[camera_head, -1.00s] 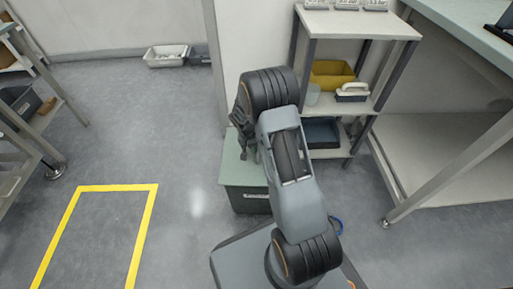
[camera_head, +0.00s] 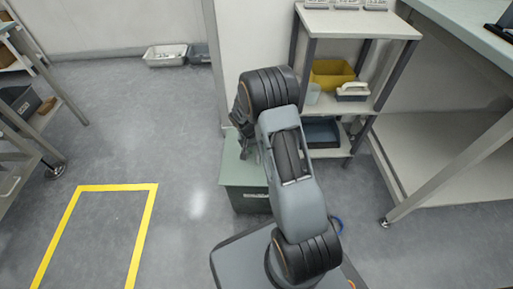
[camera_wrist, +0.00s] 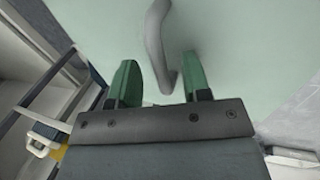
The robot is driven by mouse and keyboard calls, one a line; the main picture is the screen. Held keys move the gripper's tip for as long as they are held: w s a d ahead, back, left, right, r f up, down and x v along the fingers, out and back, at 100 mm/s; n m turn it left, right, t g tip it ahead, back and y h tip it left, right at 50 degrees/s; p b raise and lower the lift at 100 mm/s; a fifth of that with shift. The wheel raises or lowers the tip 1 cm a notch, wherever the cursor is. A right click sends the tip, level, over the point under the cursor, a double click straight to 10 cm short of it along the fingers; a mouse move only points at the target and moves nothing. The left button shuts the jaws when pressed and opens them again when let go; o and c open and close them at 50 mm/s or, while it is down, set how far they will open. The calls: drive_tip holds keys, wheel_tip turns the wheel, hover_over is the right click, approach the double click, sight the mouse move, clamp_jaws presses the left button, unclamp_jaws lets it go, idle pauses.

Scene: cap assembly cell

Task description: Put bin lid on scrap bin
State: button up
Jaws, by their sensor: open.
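The pale green bin lid (camera_head: 235,172) lies over the top of the dark scrap bin (camera_head: 250,203), which carries a label on its front. The lid looks flat and level with the bin, but my arm hides its right part and I cannot tell how closely it fits. In the wrist view the lid (camera_wrist: 225,35) fills the upper middle, with a grey curved handle (camera_wrist: 155,45) on it. My gripper (camera_wrist: 160,83) is open, its green fingers on either side of the handle's near end with gaps. My gripper also shows above the lid in the head view (camera_head: 247,150).
A shelf unit (camera_head: 352,22) with a yellow bin (camera_head: 332,73) and a dark tray (camera_head: 321,132) stands right of the scrap bin. A wall panel (camera_head: 250,35) is behind. Floor to the left, with a yellow-taped outline (camera_head: 148,215), is clear.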

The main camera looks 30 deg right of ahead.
drive_tip(key=p+v, duration=0.5)
drive_tip(key=v, duration=0.8)
drive_tip(key=shift+r, duration=0.25)
drive_tip(key=shift+a, duration=0.15)
